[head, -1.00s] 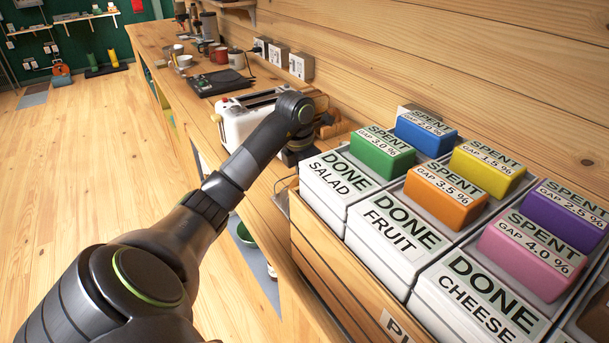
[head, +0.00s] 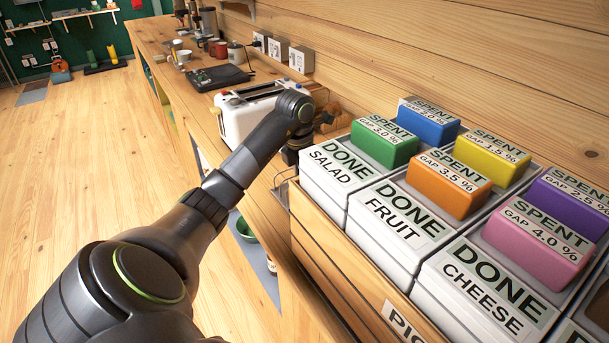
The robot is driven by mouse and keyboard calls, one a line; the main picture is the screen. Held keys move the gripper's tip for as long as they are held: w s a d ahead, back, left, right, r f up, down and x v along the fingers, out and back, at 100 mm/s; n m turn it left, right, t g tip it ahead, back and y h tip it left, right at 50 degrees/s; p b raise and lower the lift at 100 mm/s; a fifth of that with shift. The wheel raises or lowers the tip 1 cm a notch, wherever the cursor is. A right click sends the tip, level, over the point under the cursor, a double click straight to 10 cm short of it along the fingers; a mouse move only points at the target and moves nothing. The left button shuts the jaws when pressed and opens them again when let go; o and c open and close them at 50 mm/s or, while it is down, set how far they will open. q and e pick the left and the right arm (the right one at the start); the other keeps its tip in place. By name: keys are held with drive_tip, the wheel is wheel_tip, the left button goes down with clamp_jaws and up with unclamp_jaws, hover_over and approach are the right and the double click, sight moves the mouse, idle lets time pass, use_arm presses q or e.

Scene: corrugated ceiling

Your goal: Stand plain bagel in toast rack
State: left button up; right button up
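My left arm reaches from the lower left to the counter beside the white toaster (head: 238,122). The dark end of the arm, at my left gripper (head: 291,156), points down behind the near wooden crate. Its fingertips are hidden, so I cannot see whether it holds anything. Brown, bread-like shapes (head: 331,112) show partly behind the wrist; I cannot tell whether one is the plain bagel. A thin wire edge (head: 281,184) shows beside the crate; I cannot tell whether it is the toast rack. My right gripper is not in view.
A wooden crate (head: 330,260) holds white boxes marked DONE, with several coloured SPENT blocks (head: 384,144) among them. It blocks the view of the counter beyond. A black flat device (head: 218,78), mugs (head: 236,54) and wall sockets (head: 301,59) are farther back. Open floor lies left.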

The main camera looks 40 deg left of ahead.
use_arm(q)
drive_tip(key=r+p, duration=0.1)
drive_tip(key=r, duration=0.1)
drive_tip(key=r+p, duration=0.1)
drive_tip(key=shift+s+a+r, duration=0.1)
drive_tip(key=shift+s+r, duration=0.1)
drive_tip(key=shift+r, duration=0.2)
wheel_tip(320, 180, up, 13)
drive_tip(key=s+p, duration=0.1)
drive_tip(key=p, duration=1.2)
drive_tip(key=shift+s+a+r, duration=0.2)
drive_tip(key=shift+s, duration=0.15)
